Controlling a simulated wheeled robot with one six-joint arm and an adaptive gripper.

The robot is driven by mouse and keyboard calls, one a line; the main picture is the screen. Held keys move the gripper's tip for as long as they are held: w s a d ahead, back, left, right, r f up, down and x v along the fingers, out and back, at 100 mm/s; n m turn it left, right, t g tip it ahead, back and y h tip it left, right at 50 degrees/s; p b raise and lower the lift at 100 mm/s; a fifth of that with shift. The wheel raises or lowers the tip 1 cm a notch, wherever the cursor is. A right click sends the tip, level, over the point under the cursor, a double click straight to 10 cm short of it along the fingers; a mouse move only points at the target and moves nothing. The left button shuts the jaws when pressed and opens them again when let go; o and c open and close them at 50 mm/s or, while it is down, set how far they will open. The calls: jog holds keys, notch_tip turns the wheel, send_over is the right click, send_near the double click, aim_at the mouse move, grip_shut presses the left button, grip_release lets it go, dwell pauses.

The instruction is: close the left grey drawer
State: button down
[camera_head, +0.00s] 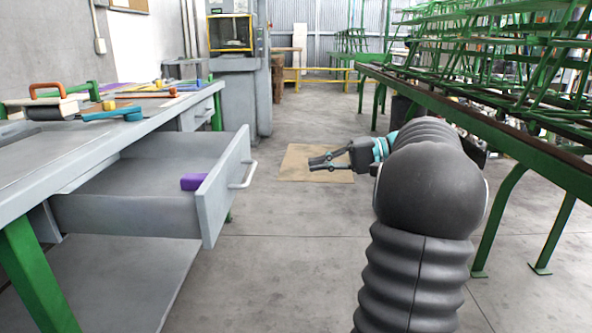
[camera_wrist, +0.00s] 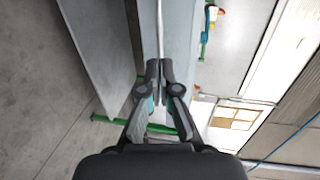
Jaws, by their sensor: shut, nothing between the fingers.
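The left grey drawer (camera_head: 140,196) is pulled well out of the grey workbench, toward the right in the head view. Its front panel carries a pale bar handle (camera_head: 243,174). A purple block (camera_head: 194,182) lies inside the drawer near the front. My gripper (camera_head: 314,163) is to the right of the drawer front, apart from it, over the open floor, with its fingers pointing left. In the wrist view my gripper (camera_wrist: 158,68) is shut and empty, with a grey panel and a pale bar ahead of it.
The workbench (camera_head: 60,160) holds several tools on top. A second drawer (camera_head: 197,115) further back looks shut. A green rack table (camera_head: 500,130) stands on the right. The floor between them is clear, with a brown mat (camera_head: 297,172).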

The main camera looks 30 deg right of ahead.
jog(key=b+x, duration=0.1)
jog(key=x, duration=1.2)
